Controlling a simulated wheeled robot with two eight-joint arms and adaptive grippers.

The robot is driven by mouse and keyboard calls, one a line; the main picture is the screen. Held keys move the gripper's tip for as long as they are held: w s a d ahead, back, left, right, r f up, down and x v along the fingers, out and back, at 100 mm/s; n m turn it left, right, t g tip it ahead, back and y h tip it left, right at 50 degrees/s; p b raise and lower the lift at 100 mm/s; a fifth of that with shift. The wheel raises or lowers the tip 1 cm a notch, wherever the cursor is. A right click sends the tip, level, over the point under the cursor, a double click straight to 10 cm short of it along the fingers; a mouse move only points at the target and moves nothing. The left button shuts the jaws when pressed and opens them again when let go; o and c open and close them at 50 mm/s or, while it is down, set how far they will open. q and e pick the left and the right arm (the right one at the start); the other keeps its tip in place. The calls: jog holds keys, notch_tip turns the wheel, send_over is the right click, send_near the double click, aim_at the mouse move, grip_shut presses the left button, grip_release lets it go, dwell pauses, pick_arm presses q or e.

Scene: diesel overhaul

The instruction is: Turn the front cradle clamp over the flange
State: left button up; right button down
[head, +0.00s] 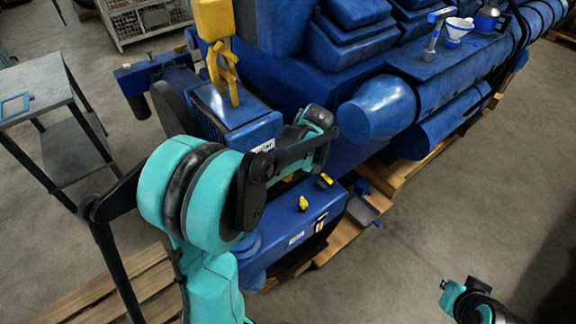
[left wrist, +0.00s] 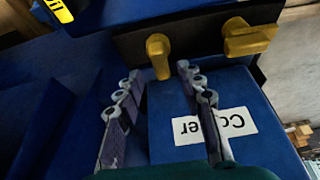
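In the left wrist view my left gripper (left wrist: 158,76) is open, its two fingers spread. A yellow clamp handle (left wrist: 158,54) stands just ahead of the gap between the fingertips, pointing toward me. A second yellow handle (left wrist: 250,38) lies sideways to its right. Both sit on a dark bracket (left wrist: 199,48) at the edge of a blue box with an upside-down "Cooler" label (left wrist: 214,126). Contact with the fingers cannot be told. In the head view my left arm hides its fingertips. Two small yellow pieces (head: 303,202) (head: 324,180) show on the blue unit below it.
A large blue engine (head: 290,85) on wooden pallets (head: 400,180) fills the back. A yellow hook (head: 226,70) hangs above a blue block. A grey table (head: 35,85) stands at left. Part of my right arm shows at bottom right; the floor there is clear.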

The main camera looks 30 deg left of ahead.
pick_arm(q)
jog(key=v, duration=0.8)
jog(key=shift+r, duration=0.3)
jog(key=shift+s+d, duration=0.1)
jog(key=shift+d, duration=0.05)
